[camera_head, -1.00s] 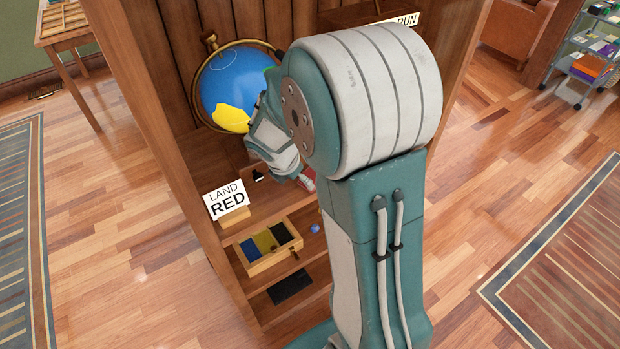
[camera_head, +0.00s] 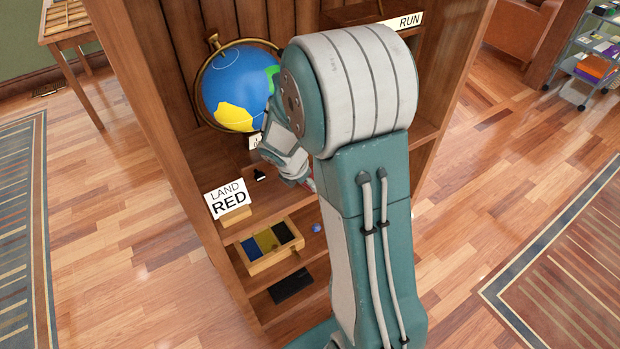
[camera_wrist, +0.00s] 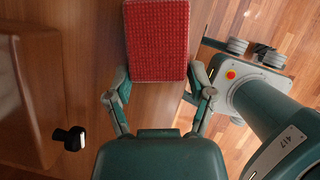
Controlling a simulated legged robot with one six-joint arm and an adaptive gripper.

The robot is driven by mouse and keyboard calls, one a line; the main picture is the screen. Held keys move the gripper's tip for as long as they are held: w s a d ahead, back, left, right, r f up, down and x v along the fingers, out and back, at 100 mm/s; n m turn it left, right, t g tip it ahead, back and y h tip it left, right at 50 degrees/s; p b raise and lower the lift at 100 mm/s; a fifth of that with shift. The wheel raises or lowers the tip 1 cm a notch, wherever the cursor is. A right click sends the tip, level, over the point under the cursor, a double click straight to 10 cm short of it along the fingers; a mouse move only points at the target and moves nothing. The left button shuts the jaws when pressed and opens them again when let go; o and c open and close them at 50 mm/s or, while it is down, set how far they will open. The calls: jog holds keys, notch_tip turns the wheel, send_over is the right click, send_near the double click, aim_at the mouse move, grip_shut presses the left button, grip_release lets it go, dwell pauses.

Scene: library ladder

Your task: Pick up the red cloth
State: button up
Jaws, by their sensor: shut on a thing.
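The red cloth (camera_wrist: 157,42) is a flat, textured red rectangle at the top of the wrist view. My gripper (camera_wrist: 158,76) is shut on it, with one finger at each side of its lower end. In the head view my gripper (camera_head: 290,160) is at the bookcase's middle shelf, partly hidden behind my arm. Only a small red sliver of the cloth (camera_head: 311,186) shows there, below the gripper.
A globe (camera_head: 238,85) stands behind my gripper. A "LAND RED" card (camera_head: 229,199) stands at the shelf's left front. A small black object (camera_head: 260,177) is nearby. Below are a divided tray (camera_head: 293,246), a blue ball (camera_head: 316,228) and a dark flat block (camera_head: 291,286).

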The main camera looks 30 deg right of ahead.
jog(key=shift+d+r, duration=0.15)
jog(key=shift+d, duration=0.1)
jog(key=r, duration=0.3)
jog(key=shift+s+r, duration=0.35)
jog(key=s+r, duration=0.9)
jog(key=s, duration=0.4)
jog(key=shift+s+a, duration=0.15)
jog(key=shift+s, duration=0.05)
jog(key=o, duration=0.6)
jog(key=c, duration=0.4)
